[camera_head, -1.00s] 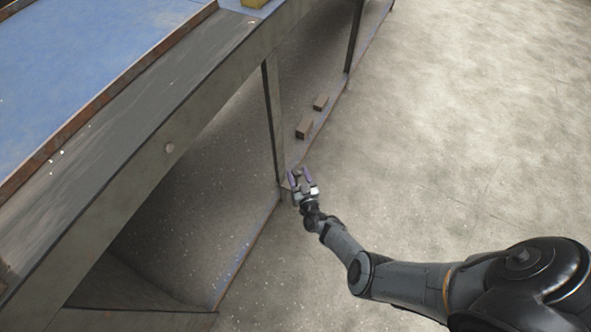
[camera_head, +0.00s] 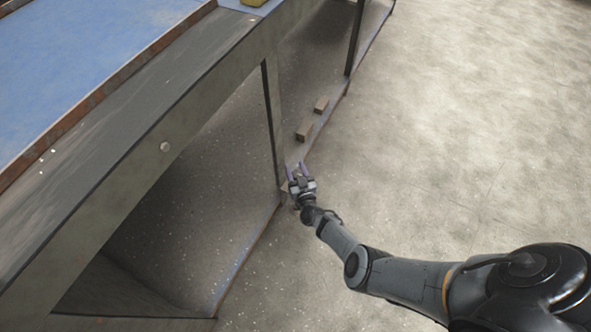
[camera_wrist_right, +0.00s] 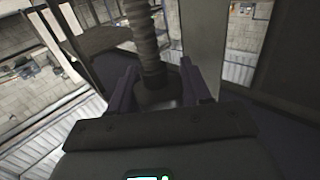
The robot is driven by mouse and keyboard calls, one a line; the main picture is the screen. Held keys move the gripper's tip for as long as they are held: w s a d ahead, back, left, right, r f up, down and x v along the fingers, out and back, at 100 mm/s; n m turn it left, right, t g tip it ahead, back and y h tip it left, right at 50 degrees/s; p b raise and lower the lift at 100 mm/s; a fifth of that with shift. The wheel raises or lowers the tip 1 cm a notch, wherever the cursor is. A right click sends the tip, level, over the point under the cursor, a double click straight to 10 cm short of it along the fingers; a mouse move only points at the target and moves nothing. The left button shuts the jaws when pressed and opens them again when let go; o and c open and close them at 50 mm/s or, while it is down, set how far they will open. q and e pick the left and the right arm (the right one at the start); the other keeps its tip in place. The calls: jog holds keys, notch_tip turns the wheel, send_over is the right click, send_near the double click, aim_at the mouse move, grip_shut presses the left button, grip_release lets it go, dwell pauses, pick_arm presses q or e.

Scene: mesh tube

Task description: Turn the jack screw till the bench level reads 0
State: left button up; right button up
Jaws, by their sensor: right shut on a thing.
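The bench (camera_head: 80,70) has a blue top and a dark sloping side at the left of the head view. My right gripper (camera_head: 297,172) is low at the foot of a bench leg. In the right wrist view, the jack screw (camera_wrist_right: 146,42) is a dark threaded rod rising from a wider collar (camera_wrist_right: 158,92). My right gripper's fingers (camera_wrist_right: 157,88) stand on both sides of the collar and are shut on it. The screw is too small to make out in the head view. No level reading can be read. My left gripper is not in view.
Two small brown blocks (camera_head: 304,132) (camera_head: 321,104) lie on the bench's lower rail beyond my right gripper. A yellow object (camera_head: 253,2) is cut off at the top edge. The floor (camera_head: 450,130) at right is clear.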

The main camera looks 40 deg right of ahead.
jog(key=shift+n+y, duration=0.3)
jog(key=shift+y, duration=0.2)
jog(key=n+t+y, duration=0.1)
jog(key=y, duration=0.1)
jog(key=shift+a+n+y, duration=0.15)
jog(key=shift+n+y, duration=0.15)
jog(key=shift+n, duration=0.1)
jog(key=n+y+b, duration=0.1)
jog(key=y, duration=0.1)
jog(key=shift+a+f+n+y, duration=0.1)
jog(key=shift+f+n+y, duration=0.05)
jog(key=shift+n+y, duration=0.2)
jog(key=n+y+b, duration=0.1)
jog(key=y, duration=0.1)
jog(key=n+y+b, duration=0.2)
jog(key=y, duration=0.1)
jog(key=shift+a+f+n+y, duration=0.1)
jog(key=shift+a+n+y, duration=0.2)
jog(key=shift+n+y, duration=0.05)
jog(key=n+g+y+b, duration=0.1)
jog(key=n+y, duration=0.1)
jog(key=shift+a+y+b, duration=0.15)
jog(key=shift+y+b, duration=0.15)
jog(key=shift+a+r+n+g+y, duration=0.1)
jog(key=shift+r+n+g+y, duration=0.15)
jog(key=shift+n+g+y, duration=0.5)
jog(key=shift+y, duration=0.35)
jog(key=shift+s+a+n+g+y, duration=0.1)
jog(key=shift+s+n+g+y, duration=0.05)
jog(key=shift+n+g+y, duration=0.3)
